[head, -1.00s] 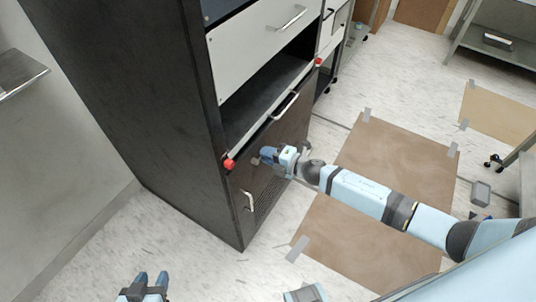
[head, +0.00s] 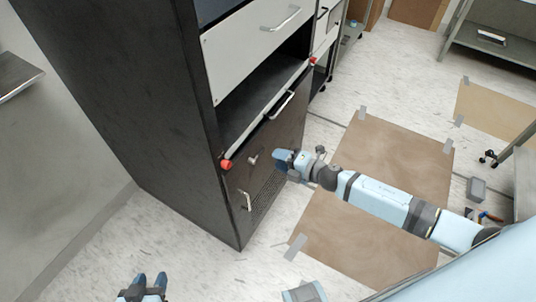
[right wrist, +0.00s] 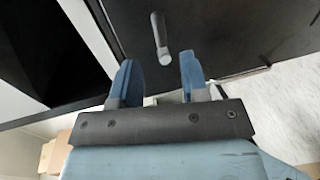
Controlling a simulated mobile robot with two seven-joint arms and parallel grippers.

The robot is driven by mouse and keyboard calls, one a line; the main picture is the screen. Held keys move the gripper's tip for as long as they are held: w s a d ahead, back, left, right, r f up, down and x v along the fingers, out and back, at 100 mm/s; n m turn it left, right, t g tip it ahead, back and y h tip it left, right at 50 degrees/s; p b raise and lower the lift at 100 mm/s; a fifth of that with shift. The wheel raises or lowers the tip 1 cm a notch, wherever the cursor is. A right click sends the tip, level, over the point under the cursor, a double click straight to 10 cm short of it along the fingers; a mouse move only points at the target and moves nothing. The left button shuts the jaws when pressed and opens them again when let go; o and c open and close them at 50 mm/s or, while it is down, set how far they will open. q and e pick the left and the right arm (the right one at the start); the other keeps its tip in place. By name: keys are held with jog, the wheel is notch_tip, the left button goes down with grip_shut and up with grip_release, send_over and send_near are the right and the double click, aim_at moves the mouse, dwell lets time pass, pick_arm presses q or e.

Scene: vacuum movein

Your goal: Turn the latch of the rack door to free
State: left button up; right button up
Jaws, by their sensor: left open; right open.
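The black rack (head: 160,120) stands at the left of the head view. Its lower dark door (head: 275,147) is closed. A small latch (head: 253,159) sits on the door front near its upper left. In the right wrist view the latch (right wrist: 159,38) is a short dark lever with a pale metal end, lying nearly along the picture's vertical. My right gripper (head: 277,158) is in front of the door, just right of the latch. In the right wrist view it is open (right wrist: 157,75), with the latch beyond the fingertips and clear of them. My left gripper (head: 147,277) is open and empty at the bottom, away from the rack.
Red knobs (head: 226,164) flank the open shelf above the door. Bar handles (head: 282,105) and (head: 247,201) stick out from the rack's lower front. Brown floor sheets (head: 375,190) lie to the right. A metal table (head: 490,38) stands at the back right.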

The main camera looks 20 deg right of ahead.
jog(key=v, duration=0.7)
jog(key=shift+s+d, duration=0.2)
jog(key=shift+s, duration=0.15)
jog(key=shift+r, duration=0.1)
